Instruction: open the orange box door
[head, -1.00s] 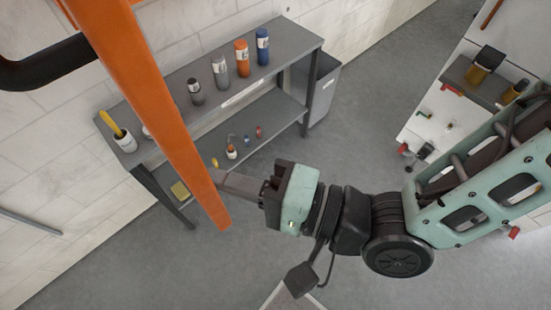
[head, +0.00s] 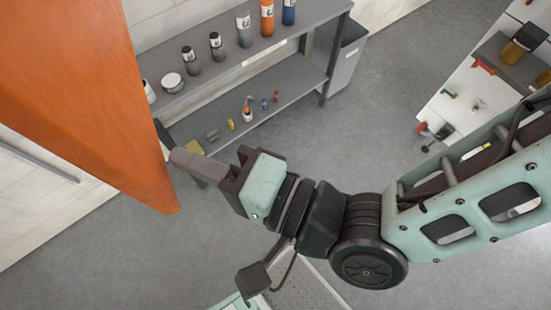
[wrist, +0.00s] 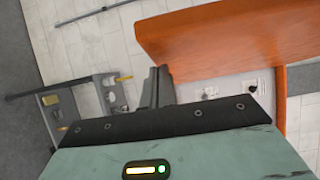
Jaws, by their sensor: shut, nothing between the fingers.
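The orange box door (head: 85,90) fills the upper left of the head view as a broad panel seen at a slant. Its lower corner hangs just left of my gripper (head: 176,158). My gripper is shut and empty, its fingers pointing left at the door's right edge; I cannot tell whether they touch it. In the wrist view, my shut fingers (wrist: 160,86) stand beside the left end of an orange panel (wrist: 215,40). A second orange part (wrist: 300,105) drops down at the right. The door's handle is not in view.
A grey shelf unit (head: 290,78) with bottles and small items stands behind, against a tiled wall. A grey bin (head: 340,62) stands at its right end. A white bench (head: 470,100) with tools is at the upper right. Grey floor (head: 110,250) lies open at the lower left.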

